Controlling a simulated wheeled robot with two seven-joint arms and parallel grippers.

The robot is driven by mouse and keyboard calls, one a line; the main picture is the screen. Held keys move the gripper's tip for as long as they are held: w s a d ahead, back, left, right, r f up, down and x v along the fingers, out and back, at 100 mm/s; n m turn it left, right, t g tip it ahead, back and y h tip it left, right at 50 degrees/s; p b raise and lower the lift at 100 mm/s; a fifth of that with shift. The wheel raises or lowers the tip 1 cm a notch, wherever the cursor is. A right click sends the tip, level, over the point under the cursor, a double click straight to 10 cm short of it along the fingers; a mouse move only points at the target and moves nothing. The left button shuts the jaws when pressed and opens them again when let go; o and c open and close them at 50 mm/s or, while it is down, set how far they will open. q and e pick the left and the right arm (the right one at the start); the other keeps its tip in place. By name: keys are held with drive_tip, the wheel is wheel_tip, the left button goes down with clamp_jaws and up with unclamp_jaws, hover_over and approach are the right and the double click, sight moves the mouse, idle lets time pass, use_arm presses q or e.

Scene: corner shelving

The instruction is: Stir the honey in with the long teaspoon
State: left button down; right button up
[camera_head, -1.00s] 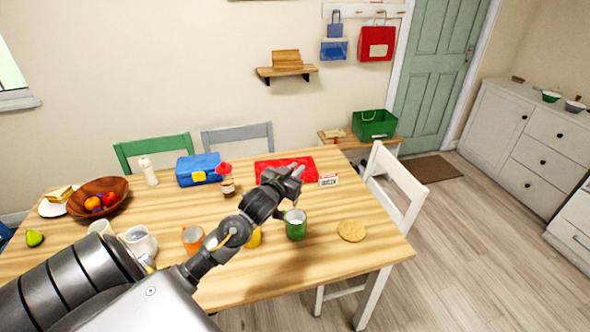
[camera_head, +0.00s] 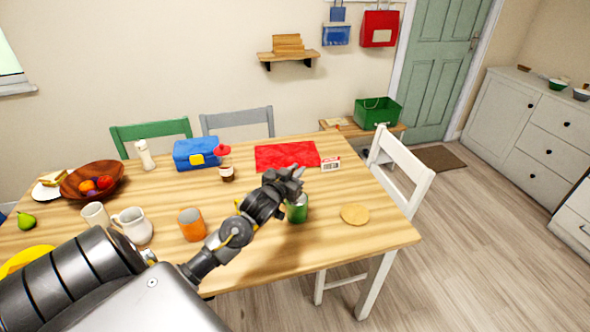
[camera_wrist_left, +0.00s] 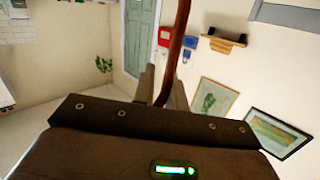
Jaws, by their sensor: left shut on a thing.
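My left gripper (camera_head: 293,176) is above the green mug (camera_head: 298,212) near the front right of the table, its wrist covering part of the mug's rim. In the left wrist view, my left gripper (camera_wrist_left: 160,85) is shut on a thin reddish-brown shaft, the long teaspoon (camera_wrist_left: 178,40), which runs up out of the picture. In the head view the teaspoon cannot be made out, and I cannot tell whether its bowl is inside the mug. A bottle with a red cap and brown contents (camera_head: 226,165) stands behind; I cannot tell if it is honey. My right gripper is out of view.
An orange mug (camera_head: 191,225), a white jug (camera_head: 135,226) and a fruit bowl (camera_head: 92,181) stand to the left. A blue lunch box (camera_head: 196,154) and red mat (camera_head: 287,155) lie behind. A round tan mat (camera_head: 354,214) lies right of the green mug, with bare wood around it.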

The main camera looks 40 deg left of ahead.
use_arm(q)
drive_tip(key=shift+w+a+f+b, duration=0.15)
drive_tip(key=shift+f+b, duration=0.3)
drive_tip(key=shift+f, duration=0.45)
drive_tip(key=shift+w+f+b, duration=0.2)
drive_tip(key=shift+f+b, duration=0.2)
drive_tip(key=shift+f, duration=0.5)
drive_tip(key=shift+w+f, duration=0.1)
drive_tip(key=shift+f, duration=0.4)
drive_tip(key=shift+a, duration=0.1)
